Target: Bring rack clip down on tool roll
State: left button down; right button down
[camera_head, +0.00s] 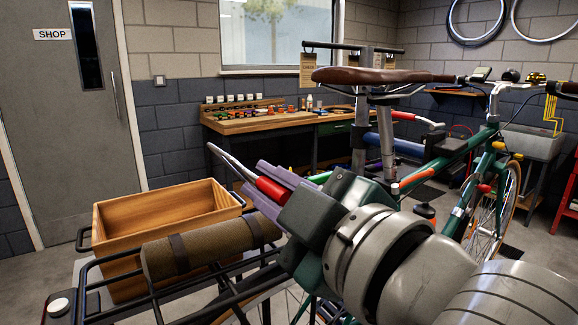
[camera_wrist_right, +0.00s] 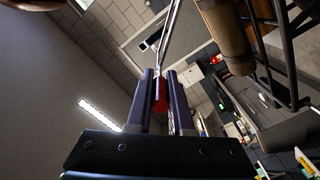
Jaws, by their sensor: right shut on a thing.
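The tool roll (camera_head: 205,247) is a brown rolled bundle with dark straps, lying on the black rear rack (camera_head: 98,262) of the bike. The rack clip (camera_head: 231,163) is a pale metal wire with a red grip (camera_head: 270,189). My right gripper (camera_head: 267,190) is shut on the red grip, and the wire stands raised above the tool roll, apart from it. In the right wrist view the red grip (camera_wrist_right: 160,94) sits between the purple fingers, with the wire reaching upward; the tool roll (camera_wrist_right: 228,36) is at the upper right. My left gripper is not in view.
A wooden crate (camera_head: 158,208) stands just behind the rack. The brown saddle (camera_head: 383,76) and green bike frame (camera_head: 447,157) are to the right. A workbench (camera_head: 250,122) with small items stands by the far wall.

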jog(key=s+a+f+n+b, duration=0.2)
jog(key=a+f+n, duration=0.2)
jog(key=f, duration=0.1)
jog(key=shift+s+f+n+b, duration=0.15)
jog(key=shift+s+n+b, duration=0.15)
jog(key=shift+s+b, duration=0.1)
jog(key=c, duration=0.8)
grip_release()
jog(key=shift+d, duration=0.1)
jog(key=v, duration=1)
